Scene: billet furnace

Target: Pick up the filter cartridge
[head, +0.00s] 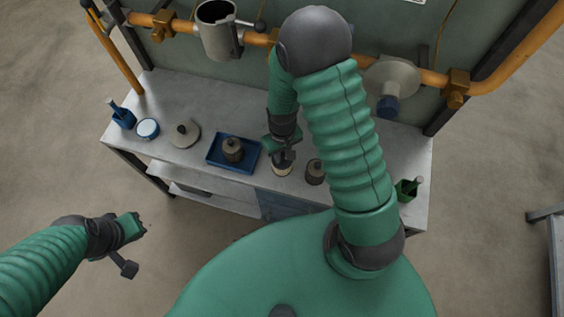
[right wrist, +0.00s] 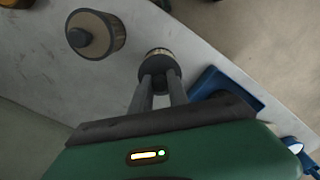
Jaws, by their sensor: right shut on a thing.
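The filter cartridge (head: 282,171) is a small cylinder with a cream side, at the bench's front half, right of the blue tray. In the right wrist view it (right wrist: 157,57) shows a dark top and a tan side between the fingertips. My right gripper (head: 283,157) is above it, and the two fingers (right wrist: 160,78) are shut on its dark top. Whether its base still touches the bench I cannot tell. My left gripper (head: 138,229) is off to the left over the floor, away from the bench; its jaw opening is unclear.
Another such cylinder (head: 315,174) stands close on the right. A grey disc (head: 185,134), a white-topped round tin (head: 148,128) and a green box (head: 406,190) are farther out. Orange pipes (head: 258,39) run behind.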

